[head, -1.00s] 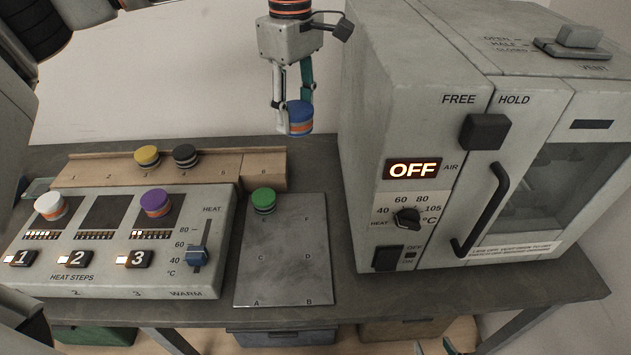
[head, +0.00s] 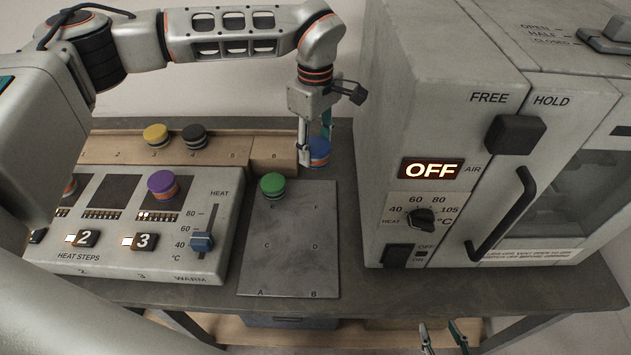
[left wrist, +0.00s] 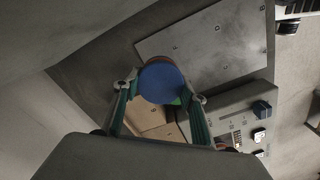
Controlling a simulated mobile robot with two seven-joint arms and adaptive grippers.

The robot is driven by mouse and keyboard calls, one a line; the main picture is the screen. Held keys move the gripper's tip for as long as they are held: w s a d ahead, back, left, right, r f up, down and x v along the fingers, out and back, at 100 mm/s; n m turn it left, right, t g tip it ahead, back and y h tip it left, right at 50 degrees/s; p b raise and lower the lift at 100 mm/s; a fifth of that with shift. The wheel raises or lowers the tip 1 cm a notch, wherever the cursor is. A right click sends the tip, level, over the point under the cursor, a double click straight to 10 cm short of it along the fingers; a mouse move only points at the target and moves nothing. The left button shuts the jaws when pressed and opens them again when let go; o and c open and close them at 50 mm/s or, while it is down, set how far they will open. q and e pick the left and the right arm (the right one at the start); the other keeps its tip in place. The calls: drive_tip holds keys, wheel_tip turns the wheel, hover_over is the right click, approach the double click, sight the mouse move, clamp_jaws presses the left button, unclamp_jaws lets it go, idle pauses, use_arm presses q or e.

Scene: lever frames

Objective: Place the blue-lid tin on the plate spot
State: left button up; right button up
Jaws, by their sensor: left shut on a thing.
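The blue-lid tin (head: 320,149) is held between the fingers of my left gripper (head: 315,148), just behind the far right corner of the grey plate (head: 290,255) in the head view. In the left wrist view, its blue lid (left wrist: 162,82) fills the space between the fingertips. The tin looks clear of the plate; its exact height I cannot tell. The plate has lettered spots; A, B, C and D are readable. A green-lid tin (head: 272,185) stands at its far left corner. My right gripper (head: 442,338) is at the bottom edge, fingers apart and empty.
A wooden rail (head: 222,150) with a yellow-lid tin (head: 155,134) and a black-lid tin (head: 195,136) runs behind. The heater panel (head: 150,225), bearing a purple-lid tin (head: 162,185), is left of the plate. A large oven (head: 440,130) stands right. The plate's front is bare.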

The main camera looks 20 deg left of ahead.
use_arm(q)
wheel_tip(320, 180, down, 12)
drive_tip(key=shift+f+p, duration=0.15)
drive_tip(key=shift+p, duration=0.2)
drive_tip(key=shift+f, duration=0.1)
drive_tip(key=o, duration=1.2)
drive_tip(key=shift+c, duration=0.2)
wheel_tip(320, 180, up, 12)
drive_tip(key=shift+r+b, duration=0.15)
drive_tip(key=shift+b, duration=0.4)
